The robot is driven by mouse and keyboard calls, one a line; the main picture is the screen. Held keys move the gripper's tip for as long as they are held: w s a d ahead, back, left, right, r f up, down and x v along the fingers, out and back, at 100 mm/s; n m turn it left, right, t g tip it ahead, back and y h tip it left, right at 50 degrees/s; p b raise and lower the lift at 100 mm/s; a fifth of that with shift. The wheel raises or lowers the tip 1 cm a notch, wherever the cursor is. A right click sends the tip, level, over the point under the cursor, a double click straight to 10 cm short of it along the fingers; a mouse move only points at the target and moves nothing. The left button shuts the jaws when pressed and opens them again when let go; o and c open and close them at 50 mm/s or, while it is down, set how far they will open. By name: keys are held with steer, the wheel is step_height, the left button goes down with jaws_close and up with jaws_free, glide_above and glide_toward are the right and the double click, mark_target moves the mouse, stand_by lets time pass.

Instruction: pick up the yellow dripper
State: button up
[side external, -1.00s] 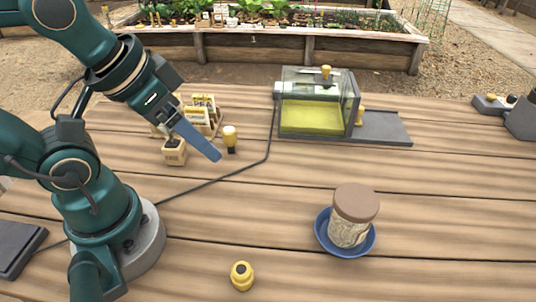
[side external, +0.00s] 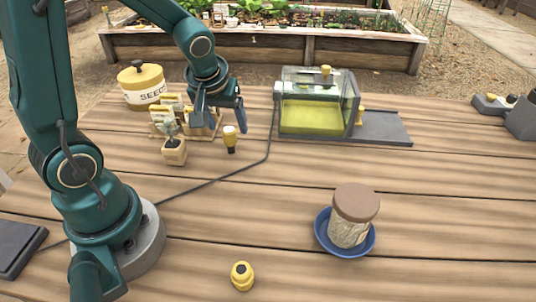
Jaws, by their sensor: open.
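Two small yellow pieces stand on the wooden table, and I cannot tell for sure which is the dripper. The other (side external: 242,275) is a squat, ringed yellow piece with a dark centre, near the front edge. My gripper (side external: 220,119) points down with its jaws apart and empty. In the picture it is just above the dark-ended piece, beside the rack; the exact gap is unclear.
The seed packet rack (side external: 212,132) and a small wooden pot (side external: 174,156) stand close left of my gripper. A yellow-lidded seed tin (side external: 141,93) is behind. A clear box (side external: 318,118) stands right, a jar (side external: 350,222) on a blue saucer (side external: 326,243) in front. A dark cable crosses the table.

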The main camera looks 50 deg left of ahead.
mark_target(231, 138)
steer(key=shift+w+a+f+n, duration=0.2)
steer(key=shift+a+f, duration=0.15)
steer(key=shift+f, duration=0.2)
steer(key=shift+w+a+f+n, duration=0.2)
steer(key=shift+a+f, duration=0.1)
steer(key=shift+f, duration=0.2)
steer(key=shift+x, duration=2.5)
jaws_close()
